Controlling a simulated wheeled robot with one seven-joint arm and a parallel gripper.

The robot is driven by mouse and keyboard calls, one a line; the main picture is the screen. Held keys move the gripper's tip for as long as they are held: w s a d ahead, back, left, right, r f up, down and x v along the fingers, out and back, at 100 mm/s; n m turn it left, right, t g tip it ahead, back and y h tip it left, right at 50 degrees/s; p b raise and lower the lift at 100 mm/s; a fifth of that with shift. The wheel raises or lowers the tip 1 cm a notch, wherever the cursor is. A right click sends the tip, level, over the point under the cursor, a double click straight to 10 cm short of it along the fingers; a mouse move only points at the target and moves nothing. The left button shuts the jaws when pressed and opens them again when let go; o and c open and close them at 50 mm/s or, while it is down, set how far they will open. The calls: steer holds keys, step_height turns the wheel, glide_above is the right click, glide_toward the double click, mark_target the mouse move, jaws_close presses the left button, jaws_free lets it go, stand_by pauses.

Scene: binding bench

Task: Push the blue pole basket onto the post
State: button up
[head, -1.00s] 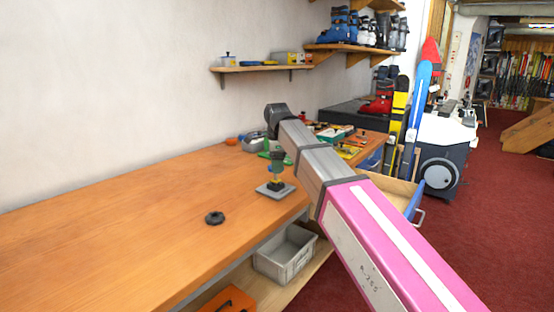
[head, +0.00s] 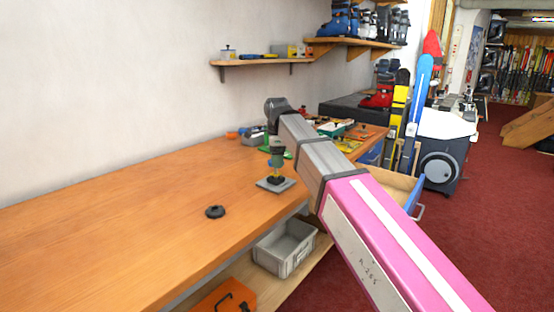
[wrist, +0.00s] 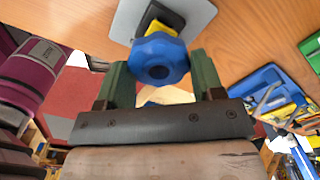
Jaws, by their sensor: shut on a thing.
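The blue pole basket (wrist: 160,60) is a scalloped disc with a dark round centre, seen in the wrist view. My gripper (wrist: 161,80) has two green fingers, one on each side of the basket, and is shut on it. The post is a short black and yellow stub (wrist: 162,20), partly hidden behind the basket. It stands on a grey square plate (wrist: 203,14), which also shows on the bench in the head view (head: 264,185). In the head view my gripper (head: 277,160) points down over the post. I cannot tell whether basket and post touch.
A black disc (head: 215,212) lies on the wooden bench (head: 110,220), left of the plate. A grey bin (head: 286,250) and an orange case (head: 222,298) are below the bench. Tools clutter the bench's far end. A drawer (head: 392,187) stands open at right.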

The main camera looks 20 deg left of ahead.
mark_target(277, 173)
steer(key=shift+f, duration=2.2)
stand_by(1.1)
steer(key=o, duration=1.1)
steer(key=shift+o, duration=0.2)
steer(key=shift+r, duration=0.1)
step_height(277, 173, up, 11)
steer(key=shift+r, duration=0.15)
stand_by(0.8)
stand_by(0.4)
